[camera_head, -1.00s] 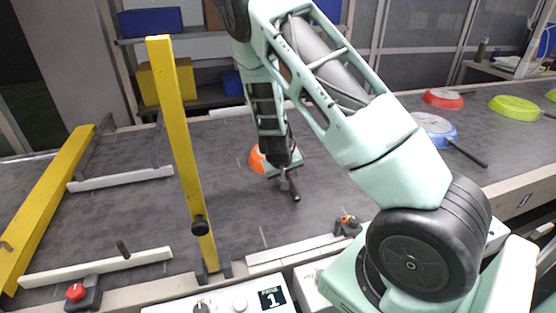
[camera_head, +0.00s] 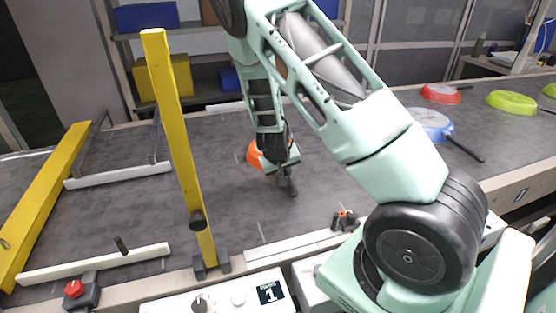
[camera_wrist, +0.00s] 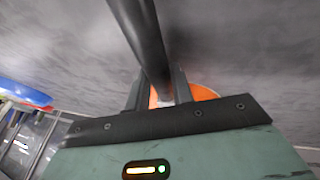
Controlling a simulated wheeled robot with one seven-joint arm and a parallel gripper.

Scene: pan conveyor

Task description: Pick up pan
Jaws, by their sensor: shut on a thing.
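An orange pan (camera_head: 254,153) is on the dark grey conveyor (camera_head: 330,180), partly hidden behind my gripper in the head view. Its dark handle points toward the near side. My gripper (camera_head: 285,181) reaches down from above and is shut on the handle. In the wrist view the dark handle (camera_wrist: 143,35) runs from the top edge down between the two fingers of my gripper (camera_wrist: 158,88). A piece of the orange pan (camera_wrist: 204,93) shows behind the right finger. I cannot tell whether the pan touches the belt.
A blue pan (camera_head: 431,120), a red pan (camera_head: 440,94) and a lime pan (camera_head: 512,102) lie farther right on the conveyor. A yellow post (camera_head: 180,140) stands left of my gripper. A white rail (camera_head: 295,247) runs along the near edge. Belt around the orange pan is clear.

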